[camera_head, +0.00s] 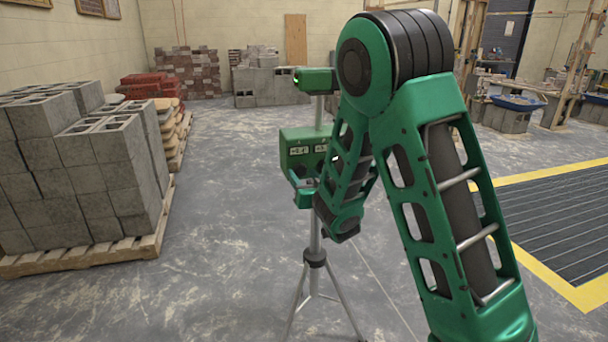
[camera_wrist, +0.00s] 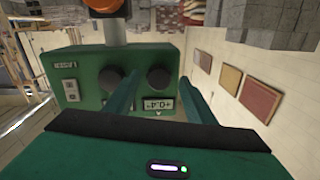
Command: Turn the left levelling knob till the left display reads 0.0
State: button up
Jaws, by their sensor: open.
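The green levelling instrument (camera_head: 303,140) stands on a tripod in the head view. Two small displays show on its face, too small there to read surely. In the wrist view, which is upside down, its green front (camera_wrist: 88,95) carries two dark knobs. The left knob (camera_wrist: 158,76) appears at the right, between my fingertips; contact cannot be told. The left display (camera_wrist: 159,104) seems to read 0.4, its sign uncertain. The other knob (camera_wrist: 112,78) is beside one finger, which hides most of its display. My gripper (camera_wrist: 157,80) is open; it also shows before the instrument (camera_head: 303,182).
The tripod (camera_head: 315,258) spreads its legs on the grey floor below my gripper. A pallet of grey blocks (camera_head: 85,170) stands at the left. A yellow-edged dark mat (camera_head: 560,225) lies at the right. The floor between is mostly clear.

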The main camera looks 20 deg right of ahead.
jog(key=shift+w, duration=0.45)
jog(key=shift+d, duration=0.1)
jog(key=c, duration=1)
jog(key=shift+c, duration=0.2)
jog(key=shift+n, duration=0.3)
jog(key=n, duration=0.5)
jog(key=shift+d, duration=0.1)
jog(key=n, duration=0.5)
jog(key=shift+n+g, duration=0.3)
jog(key=shift+n, duration=0.1)
jog(key=shift+h, duration=0.3)
